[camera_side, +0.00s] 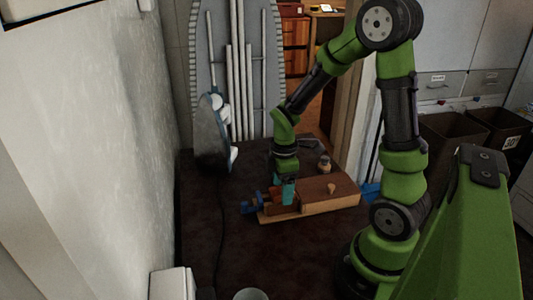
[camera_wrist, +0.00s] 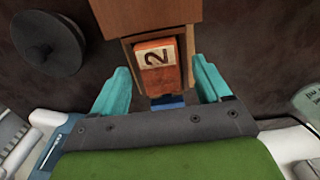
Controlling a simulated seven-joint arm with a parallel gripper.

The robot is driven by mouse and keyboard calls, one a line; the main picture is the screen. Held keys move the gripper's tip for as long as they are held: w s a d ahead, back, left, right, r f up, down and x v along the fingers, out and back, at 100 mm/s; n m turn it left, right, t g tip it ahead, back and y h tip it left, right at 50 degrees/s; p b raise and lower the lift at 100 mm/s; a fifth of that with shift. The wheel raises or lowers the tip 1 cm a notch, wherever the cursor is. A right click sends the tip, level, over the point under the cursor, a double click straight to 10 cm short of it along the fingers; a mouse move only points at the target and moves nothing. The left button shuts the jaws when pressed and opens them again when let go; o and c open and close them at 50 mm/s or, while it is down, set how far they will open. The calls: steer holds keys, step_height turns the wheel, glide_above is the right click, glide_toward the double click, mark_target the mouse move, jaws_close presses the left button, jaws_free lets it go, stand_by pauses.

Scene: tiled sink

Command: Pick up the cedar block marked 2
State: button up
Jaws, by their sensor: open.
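The block marked 2 (camera_wrist: 157,68) is orange-red with a pale label, and sits in a recess at the end of a wooden box (camera_wrist: 150,18) in the wrist view. My gripper (camera_wrist: 163,84) is open, with one teal finger on each side of the block and gaps between. In the side view, my gripper (camera_side: 286,191) is low over the left part of the wooden box (camera_side: 318,203). It partly hides the reddish block there. A blue part (camera_side: 250,206) sticks out at the box's left end.
A small brown object (camera_side: 324,164) stands behind the box. An ironing board (camera_side: 239,60) and an iron-like item (camera_side: 212,135) are at the back. A pale cup (camera_side: 250,294) and white box (camera_side: 172,284) are at the front. The dark surface between is mostly clear.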

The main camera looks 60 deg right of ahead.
steer(key=shift+f, duration=0.15)
steer(key=c, duration=1.1)
steer(key=shift+c, duration=0.2)
